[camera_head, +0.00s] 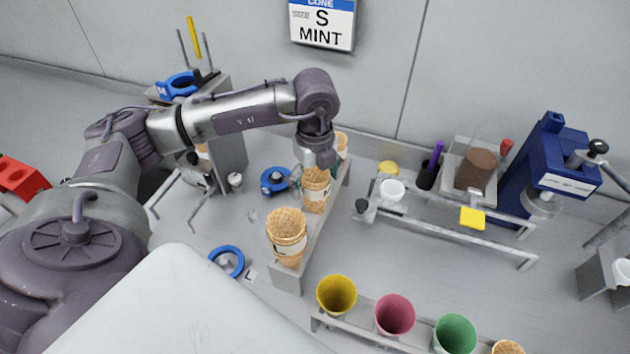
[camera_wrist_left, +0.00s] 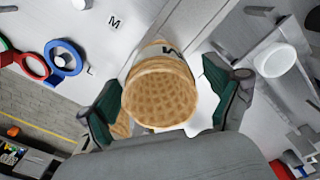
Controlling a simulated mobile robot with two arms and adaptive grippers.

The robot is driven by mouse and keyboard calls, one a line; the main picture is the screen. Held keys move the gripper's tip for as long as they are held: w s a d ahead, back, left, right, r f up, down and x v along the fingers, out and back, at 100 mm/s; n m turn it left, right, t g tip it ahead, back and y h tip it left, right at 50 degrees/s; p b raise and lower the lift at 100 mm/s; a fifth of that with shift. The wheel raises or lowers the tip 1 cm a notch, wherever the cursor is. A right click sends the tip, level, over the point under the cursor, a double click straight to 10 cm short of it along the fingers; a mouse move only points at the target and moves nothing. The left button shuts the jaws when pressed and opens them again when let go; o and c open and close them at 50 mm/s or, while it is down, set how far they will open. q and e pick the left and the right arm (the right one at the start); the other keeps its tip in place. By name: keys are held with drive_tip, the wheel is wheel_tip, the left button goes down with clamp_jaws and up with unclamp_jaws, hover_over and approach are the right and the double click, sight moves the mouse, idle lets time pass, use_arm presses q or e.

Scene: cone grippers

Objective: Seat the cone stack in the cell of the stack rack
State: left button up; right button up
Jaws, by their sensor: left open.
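A waffle cone stack (camera_head: 315,192) with a pale band stands at the middle of a long grey rack (camera_head: 287,278). My left gripper (camera_head: 316,166) is directly above it, pointing down. In the left wrist view the cone stack (camera_wrist_left: 160,92) shows a dark "M" on its band, between my open green-padded fingers, one on each side. I cannot tell whether they touch it. A nearer cone stack (camera_head: 287,232) stands at the rack's front end, and another cone stack (camera_head: 341,143) shows partly behind my gripper. The rack's cells under the stacks are hidden. My right gripper is not in view.
A blue ring (camera_head: 227,261) lies left of the rack and a blue round item (camera_head: 275,180) behind it. Yellow, pink and green cups (camera_head: 395,314) stand in a front holder. A raised stand (camera_head: 455,221) and blue press (camera_head: 555,165) are at right. A wall sign (camera_head: 322,24) reads "S MINT".

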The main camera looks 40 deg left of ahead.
use_arm(q)
wheel_tip(320, 180, up, 12)
drive_tip(key=shift+f, duration=0.25)
idle(0.9)
